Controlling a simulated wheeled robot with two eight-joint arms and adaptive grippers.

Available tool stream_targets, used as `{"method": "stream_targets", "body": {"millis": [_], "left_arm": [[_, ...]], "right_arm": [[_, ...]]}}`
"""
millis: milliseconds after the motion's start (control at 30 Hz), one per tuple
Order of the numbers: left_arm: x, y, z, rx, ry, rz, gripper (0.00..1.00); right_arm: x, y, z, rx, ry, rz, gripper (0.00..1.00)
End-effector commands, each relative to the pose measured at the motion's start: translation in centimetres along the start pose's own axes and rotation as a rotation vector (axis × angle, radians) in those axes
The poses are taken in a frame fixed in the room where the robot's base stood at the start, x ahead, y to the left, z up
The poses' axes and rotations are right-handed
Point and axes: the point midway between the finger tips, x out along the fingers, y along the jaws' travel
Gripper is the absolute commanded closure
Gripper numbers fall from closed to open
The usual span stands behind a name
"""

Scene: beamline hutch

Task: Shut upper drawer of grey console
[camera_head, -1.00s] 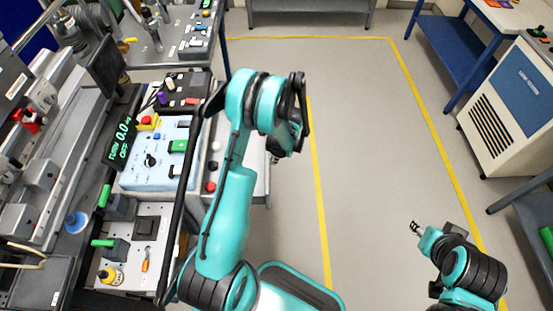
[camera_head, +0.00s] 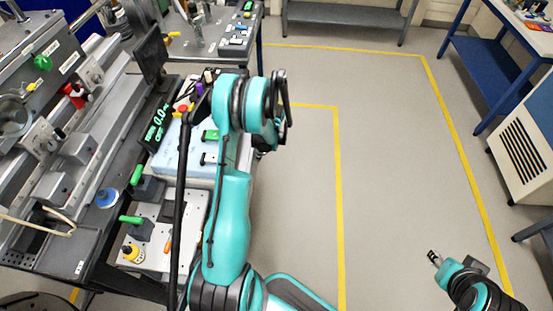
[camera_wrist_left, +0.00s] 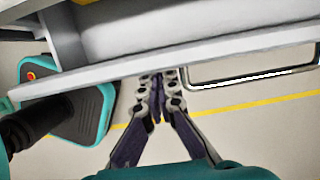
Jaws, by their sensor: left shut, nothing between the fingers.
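In the left wrist view a light grey drawer (camera_wrist_left: 190,28) stands out from its housing, with its inside showing. A metal bar handle (camera_wrist_left: 255,82) is on its front, at right. My left gripper (camera_wrist_left: 157,88) is shut and empty, its tips at the drawer front, left of the handle; I cannot tell whether they touch. In the head view my teal left arm hides the drawer and most of the console below the pale blue control panel (camera_head: 178,152). My right gripper (camera_head: 434,256) is at lower right, away from the console; its jaws are too small to judge.
A bench with grey equipment (camera_head: 75,170) fills the left side. A white plate with green-handled parts (camera_head: 185,243) lies beside my left arm. The floor (camera_head: 385,170) in the middle is clear. A white cabinet (camera_head: 525,150) and blue shelving (camera_head: 485,75) stand at right.

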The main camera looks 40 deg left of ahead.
Motion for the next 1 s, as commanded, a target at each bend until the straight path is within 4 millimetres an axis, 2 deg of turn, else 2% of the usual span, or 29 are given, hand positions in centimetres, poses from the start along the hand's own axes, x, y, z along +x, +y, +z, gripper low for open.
{"method": "stream_targets", "body": {"millis": [33, 200, 400, 600, 1000], "left_arm": [[0.4, 0.1, 1.3, -0.006, -0.001, 0.002, 1.0], [1.1, 0.1, 4.2, -0.005, 0.0, 0.001, 1.0], [1.6, 0.0, 6.2, -0.001, 0.0, 0.0, 1.0], [1.7, 0.0, 7.0, -0.001, 0.0, 0.0, 1.0], [1.7, 0.0, 7.3, -0.003, -0.006, 0.0, 1.0]], "right_arm": [[0.2, 0.0, 0.1, 0.0, 0.0, 0.0, 0.6], [0.5, 0.0, 0.3, 0.0, 0.0, 0.0, 0.6], [0.6, 0.0, 0.4, 0.0, 0.0, 0.0, 0.6], [0.6, 0.0, 0.5, 0.0, 0.0, 0.0, 0.6], [0.6, 0.0, 0.5, 0.0, 0.0, 0.0, 0.6]]}}
